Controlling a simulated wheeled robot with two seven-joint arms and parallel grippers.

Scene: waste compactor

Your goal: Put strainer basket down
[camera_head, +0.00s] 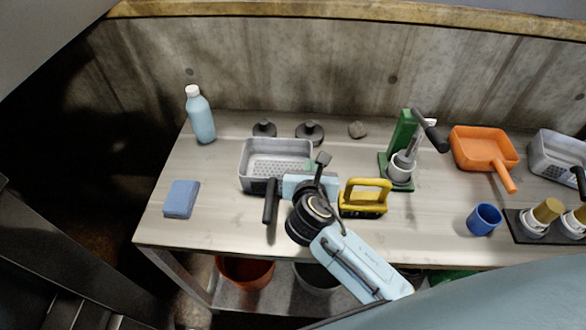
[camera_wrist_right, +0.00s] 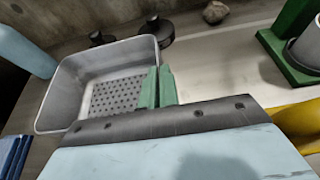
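The grey strainer basket (camera_head: 262,148), a rectangular tub with a perforated floor, is at the left-middle of the workbench. It also shows in the right wrist view (camera_wrist_right: 62,95). A dark bar (camera_head: 270,201) shows at its front side. My right gripper (camera_head: 309,166) is at the basket's right side. In the right wrist view its green fingertips (camera_wrist_right: 158,88) are close together at the right wall, with the rim running in between them. Whether the basket's underside touches the bench is hard to tell. My left gripper is not in view.
The workbench (camera_head: 225,220) holds a blue sponge (camera_head: 181,199), a bottle (camera_head: 200,115), dark knobs (camera_head: 309,132), a yellow-handled tool (camera_head: 363,198), a green press (camera_head: 400,140), an orange scoop (camera_head: 482,148), a blue cup (camera_head: 484,219) and another grey basket (camera_head: 556,158). The bench front-left is clear.

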